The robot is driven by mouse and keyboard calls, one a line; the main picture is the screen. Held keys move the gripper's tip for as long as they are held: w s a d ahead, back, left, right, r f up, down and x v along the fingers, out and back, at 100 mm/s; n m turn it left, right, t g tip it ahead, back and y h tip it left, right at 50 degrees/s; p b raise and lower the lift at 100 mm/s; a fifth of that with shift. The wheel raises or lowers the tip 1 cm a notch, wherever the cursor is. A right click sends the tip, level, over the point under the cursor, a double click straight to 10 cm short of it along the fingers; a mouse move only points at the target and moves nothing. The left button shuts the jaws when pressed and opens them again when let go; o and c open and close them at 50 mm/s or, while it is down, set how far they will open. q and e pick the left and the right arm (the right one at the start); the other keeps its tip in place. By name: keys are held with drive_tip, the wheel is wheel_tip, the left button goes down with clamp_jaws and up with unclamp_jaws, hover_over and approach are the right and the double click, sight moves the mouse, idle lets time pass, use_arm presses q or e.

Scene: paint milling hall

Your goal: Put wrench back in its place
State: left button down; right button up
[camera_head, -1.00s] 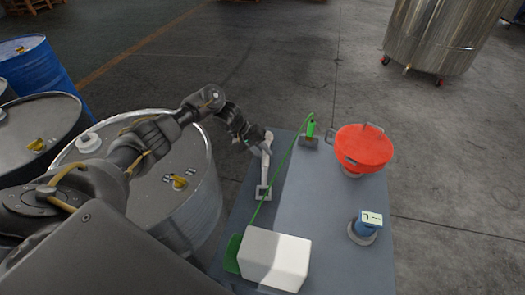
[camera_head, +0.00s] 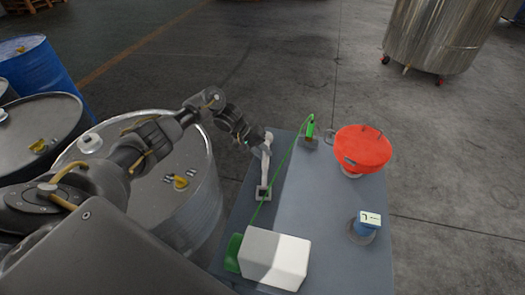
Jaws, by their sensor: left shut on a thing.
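The wrench (camera_head: 265,168) is a pale grey metal tool. It stands nearly upright at the left edge of the grey table, with its lower end at a small square grey holder (camera_head: 263,192). Whether the lower end is seated in the holder cannot be told. My left gripper (camera_head: 257,140) is shut on the wrench near its top end. The fingers are small and dark here, so the exact grip is hard to see. My right gripper is not in view.
The grey table (camera_head: 310,210) also bears a white box (camera_head: 285,260), a green tool (camera_head: 310,129) with a green cord, a red bowl (camera_head: 362,150) and a blue device (camera_head: 368,222). A steel drum (camera_head: 195,215) stands close to the table's left.

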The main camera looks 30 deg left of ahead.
use_arm(q)
drive_tip(key=shift+f, duration=0.15)
idle(0.4)
drive_tip(key=shift+p, duration=0.4)
drive_tip(key=shift+f, duration=0.1)
drive_tip(key=shift+f, duration=0.1)
drive_tip(key=c, duration=1.2)
unclamp_jaws()
drive_tip(key=shift+o, duration=0.2)
drive_tip(key=shift+f, duration=0.1)
